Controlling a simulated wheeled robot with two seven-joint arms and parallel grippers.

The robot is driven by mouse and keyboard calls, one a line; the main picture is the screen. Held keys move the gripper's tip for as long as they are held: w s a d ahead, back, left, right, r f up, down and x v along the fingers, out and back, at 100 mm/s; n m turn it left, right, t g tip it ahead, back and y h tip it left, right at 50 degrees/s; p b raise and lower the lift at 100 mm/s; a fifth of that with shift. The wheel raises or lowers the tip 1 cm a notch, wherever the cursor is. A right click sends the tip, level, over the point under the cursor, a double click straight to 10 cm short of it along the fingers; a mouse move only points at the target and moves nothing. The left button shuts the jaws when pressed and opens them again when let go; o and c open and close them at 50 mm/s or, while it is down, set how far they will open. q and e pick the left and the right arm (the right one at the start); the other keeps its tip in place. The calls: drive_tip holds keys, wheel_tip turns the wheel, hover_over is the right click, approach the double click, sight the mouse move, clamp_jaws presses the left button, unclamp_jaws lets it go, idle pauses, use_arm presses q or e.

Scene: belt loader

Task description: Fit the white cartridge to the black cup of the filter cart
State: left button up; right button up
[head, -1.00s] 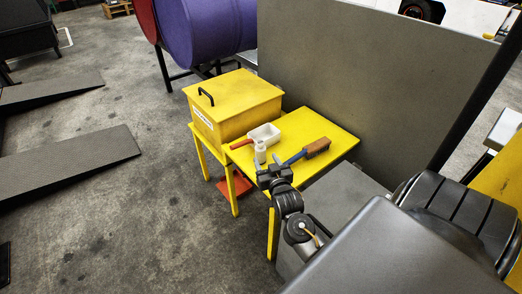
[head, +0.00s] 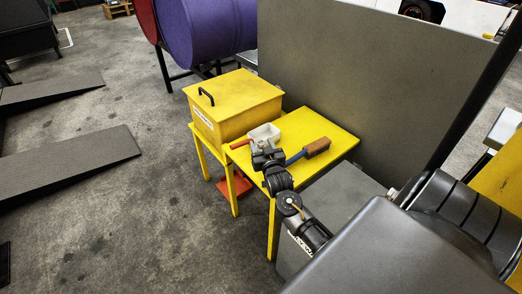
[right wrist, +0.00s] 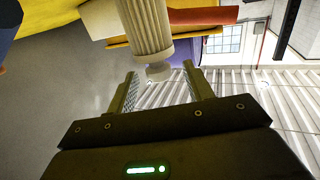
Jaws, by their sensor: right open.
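The white cartridge (right wrist: 148,28) is a ribbed cylinder with a narrower knob end in the right wrist view. In the head view my gripper covers most or all of it. My right gripper (head: 264,152) is open at the near edge of the yellow table. In the right wrist view its two fingers (right wrist: 160,73) stand on either side of the knob end, with a gap on each side. My left gripper is not in view. I cannot make out the filter cart or its black cup.
On the yellow table (head: 335,145) are a white scoop (head: 266,131) with a red handle (head: 240,144) and a brush (head: 316,147) with a blue handle. A yellow lidded box (head: 235,95) stands to the left. A grey panel (head: 345,75) rises behind.

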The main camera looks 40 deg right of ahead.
drive_tip(key=x, duration=0.3)
drive_tip(key=shift+w+d+f, duration=0.1)
drive_tip(key=shift+w+d, duration=0.1)
drive_tip(key=shift+w, duration=0.1)
clamp_jaws()
